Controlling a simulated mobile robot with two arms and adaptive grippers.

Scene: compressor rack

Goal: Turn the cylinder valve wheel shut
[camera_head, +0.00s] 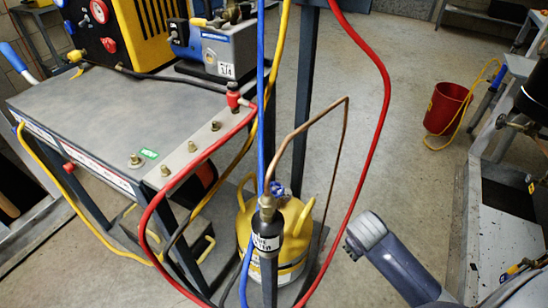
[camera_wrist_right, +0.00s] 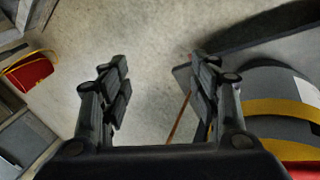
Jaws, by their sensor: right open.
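A yellow cylinder (camera_head: 294,250) stands on the floor end of the rack, partly hidden by hoses and a black fitting. A small blue wheel (camera_head: 277,188) shows at its top, partly covered by the hoses and copper pipe. My right arm comes in from the lower right and ends to the right of the cylinder, apart from it. In the wrist view my right gripper (camera_wrist_right: 160,85) is open with nothing between its fingers. The valve wheel cannot be made out in that view. My left gripper is not in view.
Red, blue and yellow hoses and a copper pipe (camera_head: 342,140) hang around the cylinder. A grey workbench (camera_head: 110,110) with brass fittings stands at left. A red bucket (camera_head: 446,106) stands at the back right.

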